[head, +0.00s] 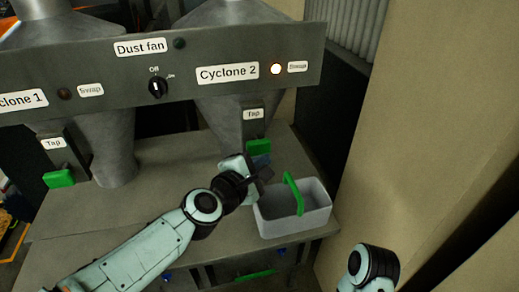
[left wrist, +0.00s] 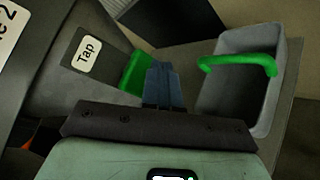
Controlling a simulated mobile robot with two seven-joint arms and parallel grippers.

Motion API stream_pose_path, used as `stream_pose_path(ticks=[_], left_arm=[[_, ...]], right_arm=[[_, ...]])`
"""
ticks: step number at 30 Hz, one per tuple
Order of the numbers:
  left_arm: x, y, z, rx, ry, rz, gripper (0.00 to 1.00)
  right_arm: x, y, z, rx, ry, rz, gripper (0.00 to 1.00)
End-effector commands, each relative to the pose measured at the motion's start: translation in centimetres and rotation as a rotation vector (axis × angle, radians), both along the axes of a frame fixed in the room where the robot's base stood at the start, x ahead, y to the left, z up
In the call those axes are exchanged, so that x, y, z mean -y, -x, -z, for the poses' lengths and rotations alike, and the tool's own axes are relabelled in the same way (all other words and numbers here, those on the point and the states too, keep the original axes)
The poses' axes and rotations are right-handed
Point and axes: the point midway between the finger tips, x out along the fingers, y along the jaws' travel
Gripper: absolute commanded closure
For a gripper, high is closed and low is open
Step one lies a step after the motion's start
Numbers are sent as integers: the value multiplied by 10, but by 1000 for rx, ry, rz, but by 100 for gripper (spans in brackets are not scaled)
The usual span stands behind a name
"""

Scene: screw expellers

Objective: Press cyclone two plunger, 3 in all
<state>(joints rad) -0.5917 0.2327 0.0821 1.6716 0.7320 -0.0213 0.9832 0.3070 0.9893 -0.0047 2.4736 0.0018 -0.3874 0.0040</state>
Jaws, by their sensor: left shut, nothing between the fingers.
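The cyclone two plunger, a green block (head: 259,146), sits below the "Tap" label at the foot of the Cyclone 2 cone. It also shows in the left wrist view (left wrist: 133,72), partly covered by my fingers. My left gripper (head: 262,167) is shut and empty just below and in front of the green block in the head view. In the left wrist view its fingers (left wrist: 165,85) overlap the block's right side; I cannot tell whether they touch it. My right gripper is out of view; only part of that arm shows at lower right.
A grey bin (head: 295,222) with a green handle (head: 293,193) stands on the bench right of my left gripper. The Cyclone 2 lamp (head: 275,69) glows beside its Swap label; the Cyclone 1 lamp (head: 64,94) is dark. Another green plunger (head: 59,179) is at left. A tan wall bounds the right.

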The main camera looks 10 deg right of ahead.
Motion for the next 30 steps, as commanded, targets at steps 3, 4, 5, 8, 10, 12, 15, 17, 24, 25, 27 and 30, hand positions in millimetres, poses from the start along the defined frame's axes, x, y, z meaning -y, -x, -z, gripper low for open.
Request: stream_pose_path(ticks=[3,4,5,8,10,12,15,17,24,25,27,30], left_arm=[[1,13,-1,1,1,2,100],[1,16,-1,0,1,3,100],[1,19,-1,0,1,3,100],[1,29,-1,1,1,2,100],[2,35,-1,1,1,2,100],[1,40,-1,1,0,1,100],[2,44,-1,1,0,1,100],[2,45,0,1,0,1,100],[2,45,0,0,0,1,100],[2,45,0,0,0,1,100],[2,45,0,0,0,1,100],[2,45,0,0,0,1,100]], right_arm=[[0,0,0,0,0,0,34],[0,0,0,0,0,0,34],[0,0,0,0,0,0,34],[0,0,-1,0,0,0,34],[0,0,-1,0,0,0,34],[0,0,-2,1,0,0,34],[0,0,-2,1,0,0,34],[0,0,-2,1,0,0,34],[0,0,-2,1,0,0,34],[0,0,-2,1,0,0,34],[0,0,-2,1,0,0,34],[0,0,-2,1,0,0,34]])
